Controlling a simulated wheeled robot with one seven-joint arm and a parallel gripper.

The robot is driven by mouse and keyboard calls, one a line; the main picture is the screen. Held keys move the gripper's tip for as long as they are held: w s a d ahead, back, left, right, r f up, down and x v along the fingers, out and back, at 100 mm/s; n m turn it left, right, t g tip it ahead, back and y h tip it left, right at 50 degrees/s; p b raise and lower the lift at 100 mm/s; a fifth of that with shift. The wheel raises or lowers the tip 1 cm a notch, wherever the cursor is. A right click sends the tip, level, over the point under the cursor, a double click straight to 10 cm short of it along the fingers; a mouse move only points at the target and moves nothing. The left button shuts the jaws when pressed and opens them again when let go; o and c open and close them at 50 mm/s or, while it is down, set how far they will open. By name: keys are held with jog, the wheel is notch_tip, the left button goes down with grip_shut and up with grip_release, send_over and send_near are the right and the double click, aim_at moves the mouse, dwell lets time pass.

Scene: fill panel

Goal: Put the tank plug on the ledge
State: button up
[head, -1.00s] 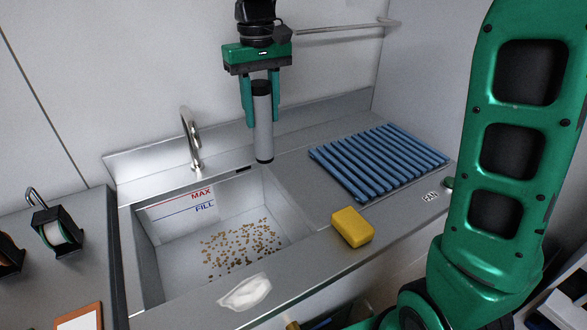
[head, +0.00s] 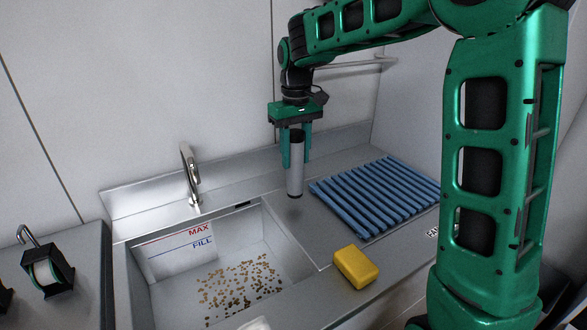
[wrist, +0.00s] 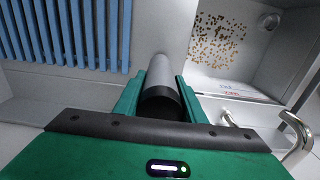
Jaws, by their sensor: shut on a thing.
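The tank plug, a grey cylinder with dark ends (head: 295,168), is upright between the two green fingers of my gripper (head: 295,150). My gripper is shut on its upper part, and the wrist view also shows the plug (wrist: 162,80) between the fingers. The plug's lower end is over the grey counter strip, taken as the ledge (head: 318,225), between the sink and the blue slatted rack. I cannot tell whether its lower end touches the counter.
The sink (head: 280,245) with brown bits on its floor lies to the left, with a tap (head: 190,175) behind it. The blue rack (head: 380,195) is close on the right. A yellow sponge (head: 355,267) sits in front. A low back wall runs behind.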

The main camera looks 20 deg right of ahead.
aim_at(295, 132)
jog(key=shift+f, duration=2.05)
jog(key=o, duration=1.3)
notch_tip(295, 132, up, 12)
jog(key=shift+r, duration=0.1)
jog(key=s+d+f+m, duration=0.2)
jog(key=s+d+m, duration=0.1)
jog(key=s+d, duration=0.7)
jog(key=s+d+f+m, duration=0.2)
jog(key=s+f, duration=0.1)
jog(key=s, duration=0.5)
jog(key=s+d+f+m, duration=0.1)
jog(key=s+f, duration=0.3)
jog(key=s, duration=0.5)
jog(key=s+d+f+m, duration=0.2)
jog(key=s+d+f, duration=0.2)
jog(key=s, duration=0.4)
jog(key=shift+s+m, duration=0.3)
